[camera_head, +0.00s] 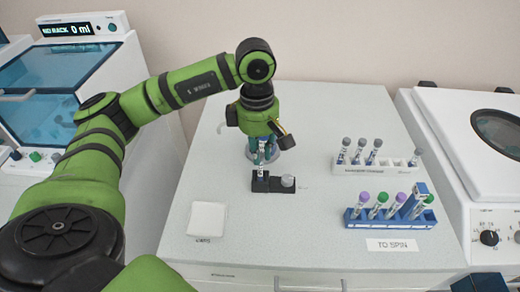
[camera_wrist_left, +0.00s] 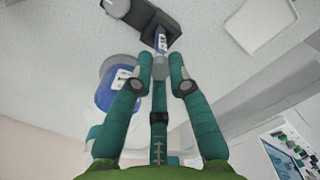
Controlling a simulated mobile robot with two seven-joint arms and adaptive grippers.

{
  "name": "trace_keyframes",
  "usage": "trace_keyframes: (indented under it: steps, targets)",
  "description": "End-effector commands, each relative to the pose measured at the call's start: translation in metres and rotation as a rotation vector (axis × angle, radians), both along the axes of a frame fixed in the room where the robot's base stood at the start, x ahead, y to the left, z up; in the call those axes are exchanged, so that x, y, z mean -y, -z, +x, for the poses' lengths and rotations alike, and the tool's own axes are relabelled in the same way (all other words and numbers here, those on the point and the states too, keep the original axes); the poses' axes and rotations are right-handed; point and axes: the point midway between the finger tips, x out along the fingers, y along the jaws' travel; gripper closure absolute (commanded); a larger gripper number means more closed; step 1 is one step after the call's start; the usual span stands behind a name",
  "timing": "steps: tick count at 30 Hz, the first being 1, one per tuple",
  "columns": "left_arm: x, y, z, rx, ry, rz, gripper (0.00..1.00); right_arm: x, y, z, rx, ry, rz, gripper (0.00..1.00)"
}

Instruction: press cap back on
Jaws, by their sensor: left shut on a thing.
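My left gripper (camera_head: 264,150) is above the small black holder (camera_head: 262,184) on the bench. A labelled tube (camera_wrist_left: 161,42) stands in the black holder (camera_wrist_left: 148,14), directly in line with the cap. The cap is at the tube's mouth; I cannot tell whether it is seated. In the head view the tube (camera_head: 261,172) shows just below the fingers, and the cap is hidden. My right gripper is not in view.
A blue-and-white container (camera_wrist_left: 112,88) stands close behind the gripper. A white rack (camera_head: 378,168) and a blue rack (camera_head: 388,218) with capped tubes stand right. A white pad (camera_head: 206,219) lies front left. The bench between holder and racks is clear.

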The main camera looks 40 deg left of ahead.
Motion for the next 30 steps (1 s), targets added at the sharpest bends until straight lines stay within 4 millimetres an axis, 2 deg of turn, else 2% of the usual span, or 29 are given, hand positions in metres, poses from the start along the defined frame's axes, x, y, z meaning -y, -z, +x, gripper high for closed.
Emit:
trace_keyframes:
  steps: [11,12,14,30]
  targets:
    - [0.0002,0.0027,-0.0001,-0.001,0.0,0.0,0.93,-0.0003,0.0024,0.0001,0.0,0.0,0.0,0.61]
    - [0.0001,0.0026,-0.0001,-0.001,0.0,0.0,0.78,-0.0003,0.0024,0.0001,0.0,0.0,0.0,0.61]
    - [0.0001,0.0025,-0.0001,-0.001,0.0,0.0,0.54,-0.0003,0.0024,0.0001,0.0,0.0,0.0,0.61]
    - [0.0001,0.0027,-0.0001,-0.001,0.0,0.0,0.54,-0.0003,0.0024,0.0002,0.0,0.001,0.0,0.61]
